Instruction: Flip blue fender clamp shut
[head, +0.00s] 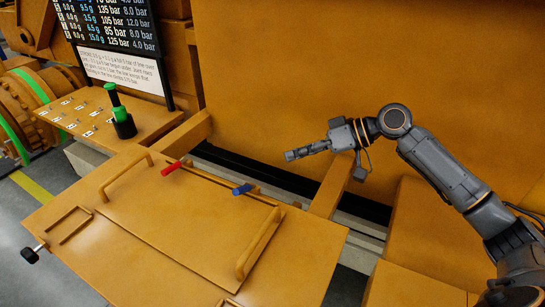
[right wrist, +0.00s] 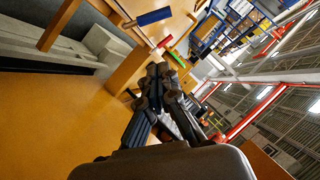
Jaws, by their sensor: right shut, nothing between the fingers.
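The blue fender clamp (head: 242,189) is a small blue handle at the back right edge of the orange panel (head: 170,225). It points up and to the left in the head view, clear of my gripper. It also shows in the right wrist view as a blue bar (right wrist: 155,16) near the top. My right gripper (head: 289,156) is shut and empty, above and to the right of the blue clamp, apart from it. Its closed fingers show in the right wrist view (right wrist: 160,72). My left gripper is not in view. Whether the clamp is fully open I cannot tell.
A red clamp (head: 171,169) sits left of the blue one. Two orange grab handles (head: 260,243) stand up from the panel. A green and black stick (head: 118,110) stands on a side shelf under a dark sign (head: 110,25). A large orange wall (head: 350,60) rises behind.

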